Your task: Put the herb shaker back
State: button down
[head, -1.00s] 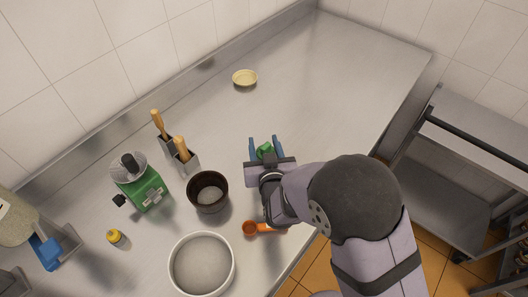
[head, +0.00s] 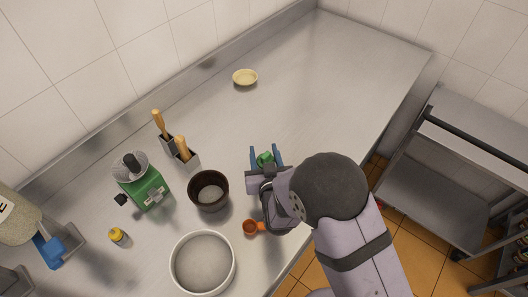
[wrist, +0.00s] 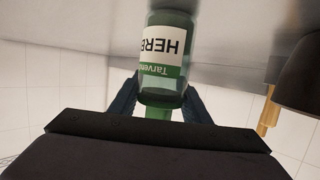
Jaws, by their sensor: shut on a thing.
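The herb shaker (head: 265,158) is a small green bottle held between the blue fingers of my gripper (head: 266,155), over the middle of the counter near its front edge. In the wrist view the shaker (wrist: 168,50) shows a white "HERB" label, upside down in the picture, and a green lower band. The fingers (wrist: 160,98) are shut on its narrower end.
Left of my gripper are a dark pot (head: 222,190), wooden-handled tools (head: 182,148) in metal holders, a green machine (head: 151,190) and a yellow-capped jar (head: 118,237). A pale dish (head: 245,83) lies behind; the right counter is clear.

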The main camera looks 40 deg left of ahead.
jog(key=shift+f, duration=0.15)
jog(key=c, duration=1)
grip_release()
jog(key=shift+r, duration=0.2)
jog(key=b+v, duration=0.3)
jog(key=v, duration=0.9)
jog(key=shift+w+d, duration=0.1)
